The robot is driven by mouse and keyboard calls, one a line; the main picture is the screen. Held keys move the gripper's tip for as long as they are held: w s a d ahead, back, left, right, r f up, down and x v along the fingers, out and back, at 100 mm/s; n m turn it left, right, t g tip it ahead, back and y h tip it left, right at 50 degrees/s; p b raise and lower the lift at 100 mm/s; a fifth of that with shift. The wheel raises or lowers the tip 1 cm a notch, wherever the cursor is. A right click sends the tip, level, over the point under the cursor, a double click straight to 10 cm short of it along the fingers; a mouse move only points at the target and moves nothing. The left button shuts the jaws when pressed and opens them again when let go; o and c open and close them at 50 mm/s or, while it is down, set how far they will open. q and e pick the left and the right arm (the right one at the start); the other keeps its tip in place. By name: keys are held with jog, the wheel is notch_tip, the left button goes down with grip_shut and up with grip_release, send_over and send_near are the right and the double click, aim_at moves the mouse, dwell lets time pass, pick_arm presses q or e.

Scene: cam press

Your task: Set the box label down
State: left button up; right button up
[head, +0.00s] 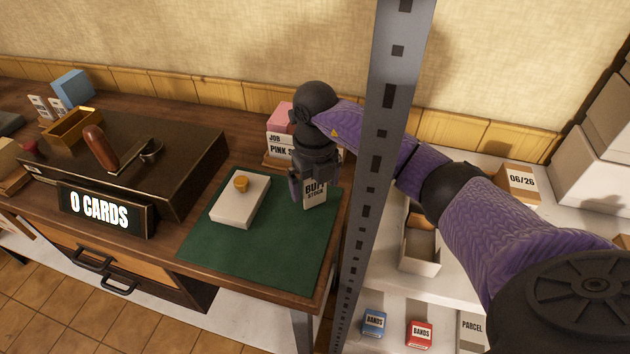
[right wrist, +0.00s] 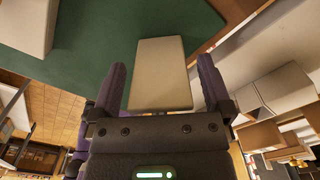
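The box label, a pale card reading "BUFF STOCK" (head: 316,195), is at the right part of the green mat (head: 262,258), partly hidden by my right gripper. My right gripper (head: 299,192) is low over the mat's back right. In the right wrist view the label's pale blank face (right wrist: 160,72) lies between the two spread fingers (right wrist: 163,75), with a gap showing on each side. The gripper looks open around it. I cannot tell whether the label touches the mat. My left gripper is not in view.
A white block (head: 238,210) with an orange knob sits on the mat's left. A pink-topped box (head: 281,118) labelled "JOB PINK S" stands behind the gripper. The dark press (head: 170,165) with a "0 CARDS" sign is left. A metal post (head: 385,130) rises right of the desk.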

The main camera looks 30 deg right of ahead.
jog(key=shift+r, duration=0.1)
notch_tip(320, 180, up, 11)
jog(key=p, duration=0.3)
jog(key=shift+r, duration=0.55)
